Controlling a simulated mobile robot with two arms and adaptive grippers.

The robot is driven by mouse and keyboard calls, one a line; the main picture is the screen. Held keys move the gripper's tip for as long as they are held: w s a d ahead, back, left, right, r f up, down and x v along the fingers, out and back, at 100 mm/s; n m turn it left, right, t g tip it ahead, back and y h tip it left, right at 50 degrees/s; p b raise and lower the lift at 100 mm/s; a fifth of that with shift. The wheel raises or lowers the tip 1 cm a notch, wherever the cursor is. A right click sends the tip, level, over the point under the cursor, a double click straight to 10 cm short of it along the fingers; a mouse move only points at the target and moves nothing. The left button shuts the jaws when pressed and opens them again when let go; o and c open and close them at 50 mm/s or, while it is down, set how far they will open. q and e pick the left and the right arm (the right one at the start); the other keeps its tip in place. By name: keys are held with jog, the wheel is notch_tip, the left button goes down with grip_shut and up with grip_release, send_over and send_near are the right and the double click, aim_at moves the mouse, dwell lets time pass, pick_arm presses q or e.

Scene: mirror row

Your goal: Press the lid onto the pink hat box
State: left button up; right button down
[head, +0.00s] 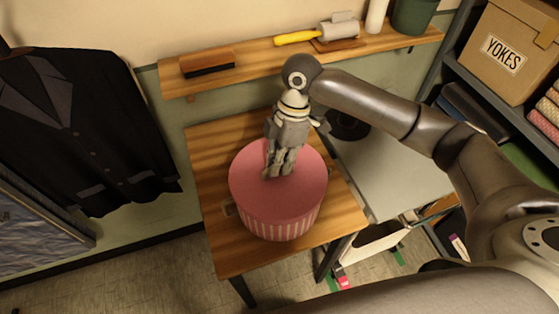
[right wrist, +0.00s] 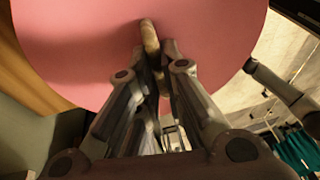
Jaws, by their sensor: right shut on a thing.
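The pink hat box (head: 285,228) stands on the wooden table in the head view, with a striped pale and pink side. The pink lid (head: 250,190) lies over its top; whether it is fully seated I cannot tell. My right gripper (head: 277,172) points down at the lid's middle from above. In the right wrist view my right gripper (right wrist: 155,60) is shut on a tan strip-like handle (right wrist: 151,38) on the lid (right wrist: 90,40). The gripper hides part of the handle. My left gripper is not in view.
The wooden table (head: 215,150) has bare room around the box. A wall shelf (head: 270,65) behind holds a dark brush (head: 207,64) and a yellow-handled tool (head: 297,37). A dark jacket (head: 85,120) hangs at left. A grey surface (head: 385,170) and a shelf with a cardboard box (head: 505,50) are at right.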

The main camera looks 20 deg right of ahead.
jog(key=shift+f+p, duration=0.1)
jog(key=shift+p, duration=0.7)
dwell(0.8)
jog(key=shift+f+p, duration=0.35)
dwell(0.8)
jog(key=shift+p, duration=0.4)
dwell(0.4)
jog(key=shift+f, duration=0.1)
jog(key=c, duration=1.5)
grip_release()
jog(key=shift+o, duration=0.3)
jog(key=o, duration=0.4)
jog(key=shift+o, duration=0.2)
